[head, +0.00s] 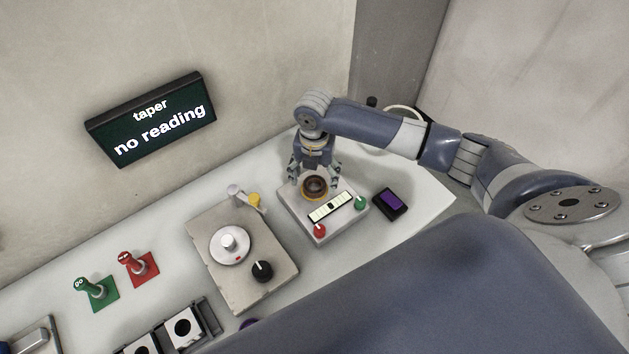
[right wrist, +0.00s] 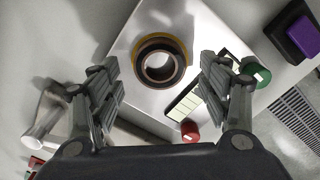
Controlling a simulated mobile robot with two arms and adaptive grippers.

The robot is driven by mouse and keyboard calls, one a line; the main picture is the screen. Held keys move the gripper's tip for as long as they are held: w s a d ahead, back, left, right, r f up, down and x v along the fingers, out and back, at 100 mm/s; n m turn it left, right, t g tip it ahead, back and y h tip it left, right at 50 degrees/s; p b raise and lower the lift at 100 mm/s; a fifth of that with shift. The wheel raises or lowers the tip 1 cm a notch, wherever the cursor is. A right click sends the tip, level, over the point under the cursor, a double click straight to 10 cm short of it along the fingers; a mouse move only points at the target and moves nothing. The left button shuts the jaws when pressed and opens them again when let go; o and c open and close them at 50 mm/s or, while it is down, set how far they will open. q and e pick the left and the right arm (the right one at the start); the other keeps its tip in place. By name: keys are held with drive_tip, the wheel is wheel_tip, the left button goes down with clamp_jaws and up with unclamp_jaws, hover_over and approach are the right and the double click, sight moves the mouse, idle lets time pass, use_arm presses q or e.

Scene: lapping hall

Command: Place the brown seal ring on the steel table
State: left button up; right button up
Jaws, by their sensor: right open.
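The brown seal ring (head: 315,184) is on top of the pale gauge box (head: 297,215), with a yellow-orange rim around its base. In the right wrist view the ring (right wrist: 160,60) is dark brown with a hollow middle. My right gripper (head: 315,181) is open above the box. Its two fingers stand on either side of the ring, with gaps showing between them and it. The ring appears to rest on its seat, not held. The pale bench top (head: 415,194) runs along the wall; I cannot tell whether it is the steel table. My left gripper is not in view.
The box carries a red knob (head: 319,230) and a green knob (head: 360,203). A plate with a round dial (head: 230,244) stands to the left. Red (head: 139,265) and green (head: 95,290) signs stand farther left.

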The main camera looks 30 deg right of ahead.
wheel_tip(320, 180, up, 10)
drive_tip(key=b, duration=0.1)
drive_tip(key=shift+f, duration=0.15)
